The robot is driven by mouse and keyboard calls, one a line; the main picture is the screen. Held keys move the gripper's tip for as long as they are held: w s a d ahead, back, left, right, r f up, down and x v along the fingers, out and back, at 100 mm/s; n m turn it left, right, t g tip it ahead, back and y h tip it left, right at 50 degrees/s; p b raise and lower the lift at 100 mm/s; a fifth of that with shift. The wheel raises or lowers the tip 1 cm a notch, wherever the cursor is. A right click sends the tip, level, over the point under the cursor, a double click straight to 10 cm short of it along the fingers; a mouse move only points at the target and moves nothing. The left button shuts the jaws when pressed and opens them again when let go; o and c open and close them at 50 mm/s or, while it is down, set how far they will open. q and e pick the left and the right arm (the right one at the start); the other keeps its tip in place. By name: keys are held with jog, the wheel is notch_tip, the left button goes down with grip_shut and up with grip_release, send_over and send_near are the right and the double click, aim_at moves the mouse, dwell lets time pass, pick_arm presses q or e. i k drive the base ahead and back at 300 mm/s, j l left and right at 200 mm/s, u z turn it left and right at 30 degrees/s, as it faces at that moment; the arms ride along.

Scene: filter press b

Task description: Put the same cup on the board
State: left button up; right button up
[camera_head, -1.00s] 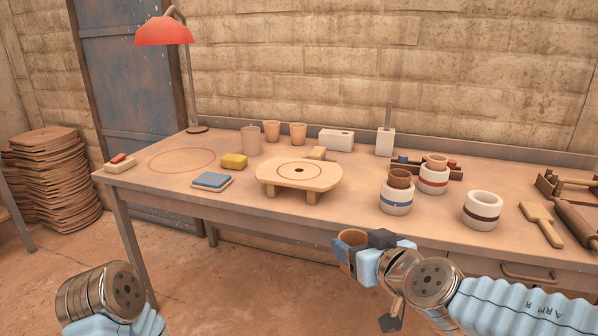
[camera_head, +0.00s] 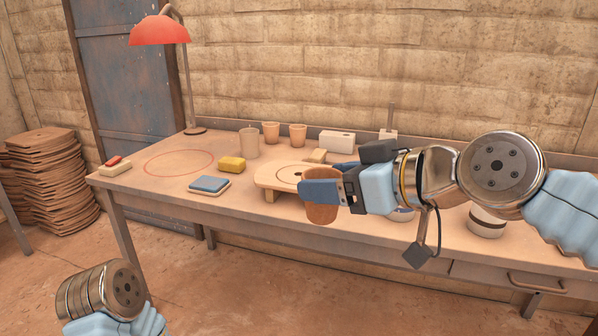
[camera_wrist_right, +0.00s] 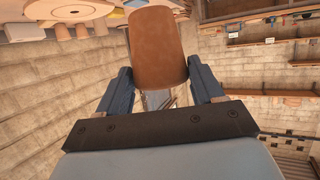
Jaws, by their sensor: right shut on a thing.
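My right gripper (camera_head: 328,186) is shut on a brown clay cup (camera_head: 322,208). In the head view it holds the cup in the air in front of the round wooden board (camera_head: 272,178). In the right wrist view the cup (camera_wrist_right: 158,48) sits between the two blue fingers. My left arm shows at the lower left, but its gripper is out of view.
On the table (camera_head: 130,178) are a blue pad (camera_head: 209,185), a yellow sponge (camera_head: 232,163), a greyish cup (camera_head: 249,143) and two clay cups (camera_head: 271,132) at the back. A red lamp (camera_head: 160,30) stands behind.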

aim_at(298, 174)
jog(key=i, duration=0.9)
